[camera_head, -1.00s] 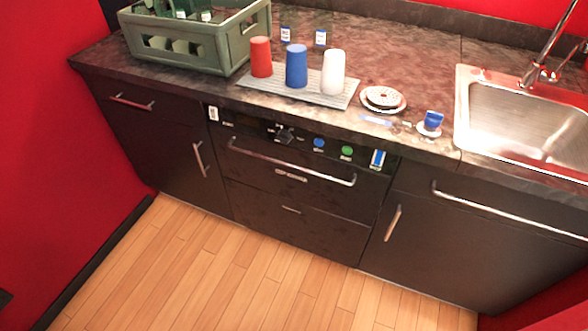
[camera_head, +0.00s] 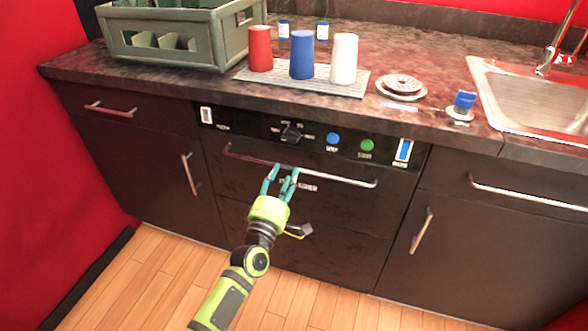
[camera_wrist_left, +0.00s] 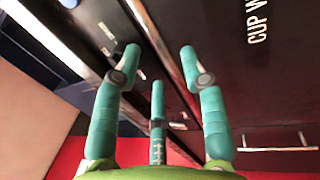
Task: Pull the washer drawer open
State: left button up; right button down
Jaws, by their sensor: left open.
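The washer drawer (camera_head: 235,172) is a dark front under the control panel and sits flush in the counter, closed. Its long metal bar handle (camera_head: 335,177) runs across the top of the front. My left gripper (camera_head: 283,169), with teal fingers, is open at the middle of this handle. In the left wrist view the open fingers (camera_wrist_left: 158,62) stand on either side of the handle bar (camera_wrist_left: 160,45). I cannot tell whether they touch it. The gripper partly covers the white lettering on the drawer. My right gripper is not in view.
The control panel (camera_head: 260,127) has a black knob, a blue button and a green button. On the counter are a grey-green crate (camera_head: 190,52), three cups on a grey mat (camera_head: 355,88), stacked discs and a small blue item. A sink (camera_head: 530,105) is at right. The floor is clear.

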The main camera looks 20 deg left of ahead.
aim_at(289, 168)
pick_arm(q)
jog(key=shift+w+d+r, duration=0.1)
jog(key=shift+w+r, duration=0.05)
jog(key=shift+w, duration=0.9)
jog(key=shift+w+r, duration=0.15)
jog(key=shift+w, duration=0.85)
grip_shut()
jog(key=shift+s, duration=0.2)
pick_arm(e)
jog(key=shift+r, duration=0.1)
